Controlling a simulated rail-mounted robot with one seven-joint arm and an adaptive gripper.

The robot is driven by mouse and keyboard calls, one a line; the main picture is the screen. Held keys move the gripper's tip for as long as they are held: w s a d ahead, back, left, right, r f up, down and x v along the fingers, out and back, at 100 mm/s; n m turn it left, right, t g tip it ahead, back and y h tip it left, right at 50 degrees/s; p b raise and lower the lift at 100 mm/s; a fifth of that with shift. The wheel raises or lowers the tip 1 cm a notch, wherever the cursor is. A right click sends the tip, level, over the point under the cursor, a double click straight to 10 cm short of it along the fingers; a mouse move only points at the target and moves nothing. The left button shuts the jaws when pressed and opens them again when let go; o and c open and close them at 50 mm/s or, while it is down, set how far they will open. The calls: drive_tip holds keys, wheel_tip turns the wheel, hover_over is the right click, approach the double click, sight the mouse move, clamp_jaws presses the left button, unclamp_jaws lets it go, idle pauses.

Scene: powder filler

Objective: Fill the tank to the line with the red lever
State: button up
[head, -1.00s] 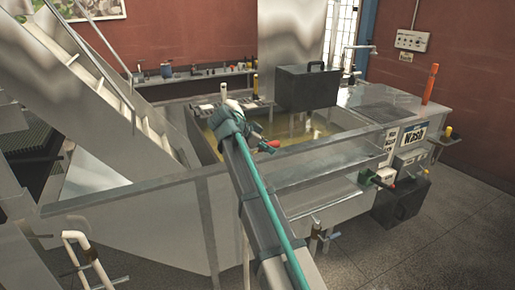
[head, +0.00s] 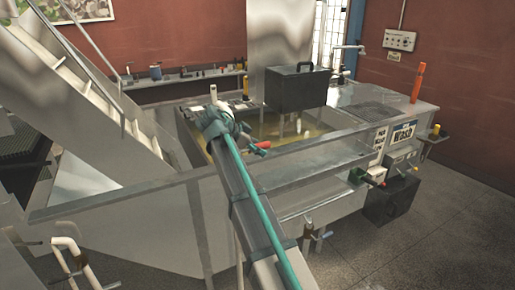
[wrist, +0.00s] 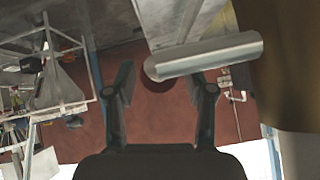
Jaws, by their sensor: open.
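In the head view, the metal tank (head: 192,150) stands in the middle, with murky yellow liquid (head: 262,130) inside; I cannot make out a fill line. A red lever (head: 262,145) sits beside the head of a grey bar with a teal hose (head: 250,195), which reaches up to the tank's rim. A pale metal cylinder (wrist: 205,56) lies across the view near the right fingertip.
A dark box (head: 297,88) stands over the tank's back edge. A sloped metal conveyor (head: 85,85) is on the left, and bent white pipes (head: 75,260) are at the lower left. A dark box (head: 390,200) is on the floor at right. Open floor (head: 450,240) lies at the lower right.

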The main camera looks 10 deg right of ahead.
drive_tip(key=v, duration=1.1)
drive_tip(key=shift+a+r, duration=0.1)
drive_tip(key=shift+a, duration=0.1)
